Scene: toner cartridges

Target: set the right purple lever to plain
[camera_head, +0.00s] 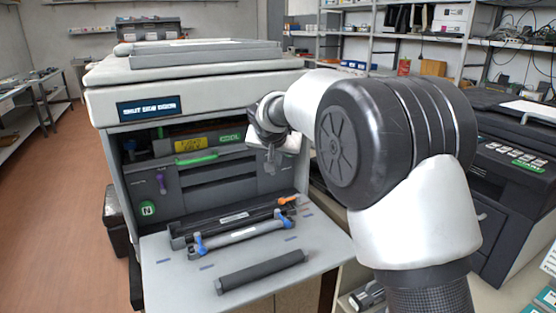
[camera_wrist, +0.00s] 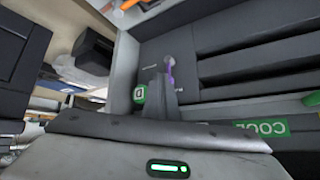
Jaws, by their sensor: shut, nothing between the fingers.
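The right purple lever (camera_wrist: 171,72) shows in the wrist view on the dark front panel, close to my gripper's fingers, which partly cover it. I cannot tell whether they touch, nor read the small marks beside it. A green label (camera_wrist: 139,94) is left of the fingers. In the head view my gripper (camera_head: 271,166) hangs before the right part of the open copier, and the right lever is hidden behind my arm. The fingers (camera_wrist: 160,80) are shut and empty. The left purple lever (camera_head: 161,184) shows upright at the left of the panel.
The open copier door (camera_head: 190,285) juts out below. On it lie a dark roller cartridge (camera_head: 260,271) and a unit with blue ends (camera_head: 238,236). An orange-tipped part (camera_head: 288,202) is beneath my gripper. A green handle (camera_head: 196,158) crosses the bay.

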